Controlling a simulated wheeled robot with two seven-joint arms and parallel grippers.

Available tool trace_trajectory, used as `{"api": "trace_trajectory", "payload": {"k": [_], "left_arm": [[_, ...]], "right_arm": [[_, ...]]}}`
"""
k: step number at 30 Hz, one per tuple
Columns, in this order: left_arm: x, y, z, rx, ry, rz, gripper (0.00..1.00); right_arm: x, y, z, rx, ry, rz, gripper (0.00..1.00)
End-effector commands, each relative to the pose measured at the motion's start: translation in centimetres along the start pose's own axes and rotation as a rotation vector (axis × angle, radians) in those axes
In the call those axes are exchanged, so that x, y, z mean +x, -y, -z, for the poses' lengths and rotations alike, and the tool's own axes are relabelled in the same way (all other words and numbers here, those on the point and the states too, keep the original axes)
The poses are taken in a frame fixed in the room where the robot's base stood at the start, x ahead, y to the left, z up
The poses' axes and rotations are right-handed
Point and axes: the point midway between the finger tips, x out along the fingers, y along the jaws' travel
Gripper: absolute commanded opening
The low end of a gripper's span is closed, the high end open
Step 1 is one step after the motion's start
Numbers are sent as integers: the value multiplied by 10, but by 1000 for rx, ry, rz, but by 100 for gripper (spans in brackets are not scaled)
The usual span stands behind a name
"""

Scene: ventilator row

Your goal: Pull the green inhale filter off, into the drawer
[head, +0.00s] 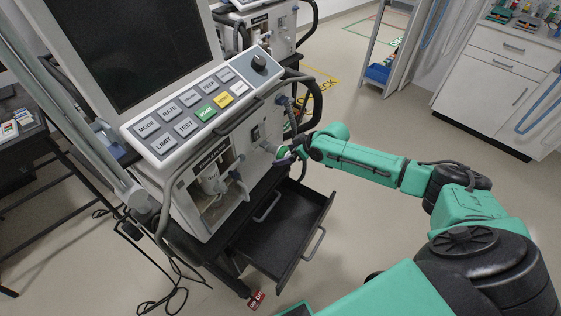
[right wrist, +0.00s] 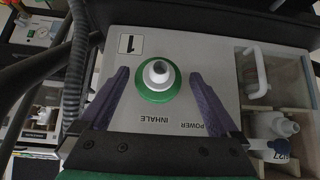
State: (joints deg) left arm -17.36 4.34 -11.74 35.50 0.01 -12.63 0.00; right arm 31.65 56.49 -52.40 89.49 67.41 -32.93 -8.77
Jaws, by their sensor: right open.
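The green inhale filter (right wrist: 157,92) sits on the ventilator's pale panel, by the word INHALE, with its white nozzle facing the camera. In the head view the filter (head: 282,152) shows small at the machine's right side, partly hidden by my gripper. My right gripper (right wrist: 159,76) is open, its two purple fingers on either side of the filter with a visible gap to each. In the head view the right gripper (head: 295,150) is at the panel. The black drawer (head: 297,205) below is pulled open and looks empty. My left gripper is not in view.
The ventilator's screen and button panel (head: 192,110) rise left of my arm. A clear-fronted compartment with white fittings (right wrist: 272,125) is beside the filter panel. A grey hose (right wrist: 77,55) and black rails run close by. Cables lie on the floor. A white cabinet (head: 500,75) stands far right.

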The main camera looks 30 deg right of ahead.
Motion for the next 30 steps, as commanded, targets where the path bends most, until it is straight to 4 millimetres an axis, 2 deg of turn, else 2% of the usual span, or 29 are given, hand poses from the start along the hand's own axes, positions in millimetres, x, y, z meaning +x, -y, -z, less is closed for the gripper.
{"api": "trace_trajectory", "payload": {"k": [1, 4, 23, 24, 26, 30], "left_arm": [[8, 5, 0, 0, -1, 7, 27], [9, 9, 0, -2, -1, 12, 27], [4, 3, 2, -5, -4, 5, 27], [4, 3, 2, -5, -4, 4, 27], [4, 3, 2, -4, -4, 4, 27], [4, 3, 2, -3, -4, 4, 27]], "right_arm": [[6, 0, -3, 0, -1, -1, 97], [8, -1, 0, 0, 0, -2, 97], [7, 0, 0, -1, 1, -2, 97], [7, 0, 0, -1, 1, -2, 82], [7, 0, 0, -1, 1, -2, 59], [7, 0, 0, -1, 1, -1, 5]]}}
